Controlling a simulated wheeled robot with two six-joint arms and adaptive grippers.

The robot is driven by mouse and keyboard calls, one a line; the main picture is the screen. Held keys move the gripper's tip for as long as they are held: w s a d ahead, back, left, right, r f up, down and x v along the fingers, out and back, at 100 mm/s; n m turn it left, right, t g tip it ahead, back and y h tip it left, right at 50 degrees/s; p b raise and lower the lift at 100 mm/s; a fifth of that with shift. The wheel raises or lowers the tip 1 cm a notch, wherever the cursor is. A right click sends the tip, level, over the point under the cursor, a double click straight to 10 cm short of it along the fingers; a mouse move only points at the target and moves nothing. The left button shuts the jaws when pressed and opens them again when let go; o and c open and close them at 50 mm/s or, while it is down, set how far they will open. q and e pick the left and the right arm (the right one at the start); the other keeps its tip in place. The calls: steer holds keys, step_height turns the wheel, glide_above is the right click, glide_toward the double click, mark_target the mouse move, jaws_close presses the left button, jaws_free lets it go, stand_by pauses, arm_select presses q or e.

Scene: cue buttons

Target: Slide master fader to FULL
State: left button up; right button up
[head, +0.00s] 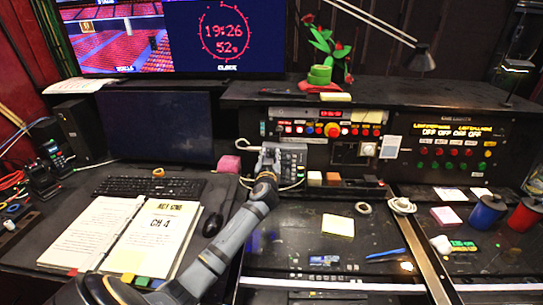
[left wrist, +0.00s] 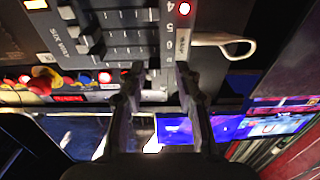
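The grey fader panel (head: 292,160) stands at the back of the desk, under the row of coloured buttons. In the left wrist view it fills the upper middle, turned on its side, with "SIX WAY" lettering, numbers and several dark fader knobs (left wrist: 88,42) in slots. I cannot tell which knob is the master fader. My left gripper (head: 268,163) is at the panel's left side and hides part of it. In the left wrist view its two fingers (left wrist: 157,75) are apart over the panel's edge, with no knob clearly held between them. My right gripper is not in view.
An open binder (head: 120,232), a keyboard (head: 150,187) and a mouse (head: 212,223) lie on the left. A tape roll (head: 363,208) and yellow notes (head: 338,222) lie on the right. A white cable (left wrist: 225,42) loops beside the panel.

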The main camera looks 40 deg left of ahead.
arm_select(q)
steer(key=shift+d, duration=0.1)
steer(key=shift+s+d, duration=0.15)
steer(key=shift+s, duration=0.05)
steer(key=v, duration=1.1)
steer(key=shift+s, duration=0.25)
